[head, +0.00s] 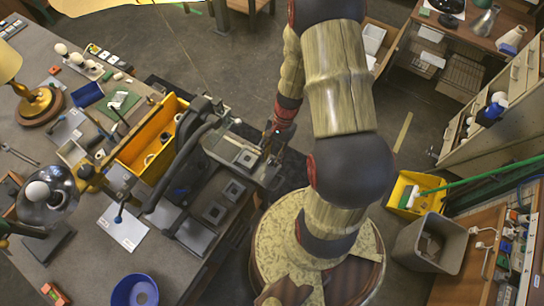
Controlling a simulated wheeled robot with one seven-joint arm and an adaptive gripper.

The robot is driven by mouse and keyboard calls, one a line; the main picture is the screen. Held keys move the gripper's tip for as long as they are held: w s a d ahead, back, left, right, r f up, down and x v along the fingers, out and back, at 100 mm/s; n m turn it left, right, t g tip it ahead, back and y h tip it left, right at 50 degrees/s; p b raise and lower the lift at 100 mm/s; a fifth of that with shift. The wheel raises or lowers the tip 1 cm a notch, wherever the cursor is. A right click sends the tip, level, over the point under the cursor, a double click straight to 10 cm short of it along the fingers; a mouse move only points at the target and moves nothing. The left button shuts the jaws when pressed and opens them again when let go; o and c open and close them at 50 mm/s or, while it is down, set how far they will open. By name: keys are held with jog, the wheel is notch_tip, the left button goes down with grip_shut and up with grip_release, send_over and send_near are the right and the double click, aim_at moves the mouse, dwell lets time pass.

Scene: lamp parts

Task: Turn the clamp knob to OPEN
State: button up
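A dark bench machine (203,125) with a long curved arm stands at the right edge of the workbench. A grey clamp-like fixture (238,152) with a pale plate sits at its right end. My gripper (270,145) is at the right end of this fixture, seen small and from above. It appears close to or touching the fixture; I cannot tell which. The clamp knob cannot be made out clearly, and no OPEN mark is readable. It may be hidden by my gripper. Whether the fingers are open or shut does not show.
The workbench (75,262) holds a yellow bin (133,150), a brass lamp (38,105), a blue bowl (134,291) and small parts. A grey waste bin (430,243) and a yellow bucket (408,190) stand at right. The floor (235,60) behind the machine is mostly clear.

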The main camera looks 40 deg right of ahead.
jog(key=v, duration=1.2)
jog(key=shift+a, duration=0.1)
jog(key=s+a+r+n+t+h+b, duration=0.2)
jog(key=s+a+r+n+t+b, duration=0.1)
jog(key=a+r+n+b, duration=0.3)
jog(key=s+a+r+n+t+h+b, duration=0.2)
jog(key=a+r+n+b, duration=0.4)
jog(key=r, duration=0.5)
jog(key=s+a+n+t, duration=0.1)
jog(key=a+n+t, duration=0.1)
jog(key=a, duration=0.1)
jog(key=shift+s, duration=0.25)
